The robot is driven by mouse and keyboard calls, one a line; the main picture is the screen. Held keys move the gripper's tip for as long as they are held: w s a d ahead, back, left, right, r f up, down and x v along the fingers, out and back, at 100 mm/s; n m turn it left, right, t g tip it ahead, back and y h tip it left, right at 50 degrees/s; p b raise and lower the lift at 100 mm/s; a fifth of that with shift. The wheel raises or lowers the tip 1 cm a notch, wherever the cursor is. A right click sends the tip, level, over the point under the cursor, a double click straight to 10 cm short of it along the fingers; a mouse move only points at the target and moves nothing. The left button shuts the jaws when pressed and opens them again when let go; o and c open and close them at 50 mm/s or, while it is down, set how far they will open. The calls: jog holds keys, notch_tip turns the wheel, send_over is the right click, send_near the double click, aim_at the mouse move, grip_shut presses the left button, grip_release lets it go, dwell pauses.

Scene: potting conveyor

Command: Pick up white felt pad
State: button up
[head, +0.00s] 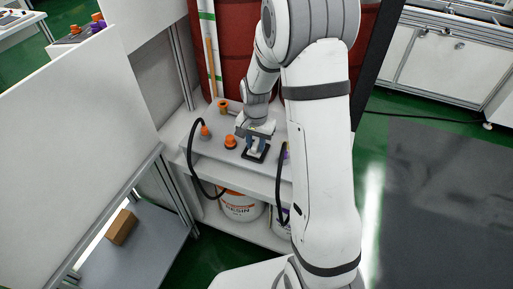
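My gripper (257,142) points down over the grey top of a bench (222,158), right above a small black square piece (261,158). A pale patch shows between the gripper and the black square. I cannot tell whether this is the white felt pad or part of my gripper. No other white felt pad can be made out. The fingertips are too small to show whether they are open or shut.
Orange-topped fittings (230,142) stand just left of my gripper, with black hoses at both sides. A resin bucket (241,207) sits below. Red drums (235,45) stand behind. A brown block (121,227) lies on a lower-left shelf. Open floor is at right.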

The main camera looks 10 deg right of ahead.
aim_at(256, 144)
grip_shut()
notch_tip(256, 144, up, 10)
dwell(0.6)
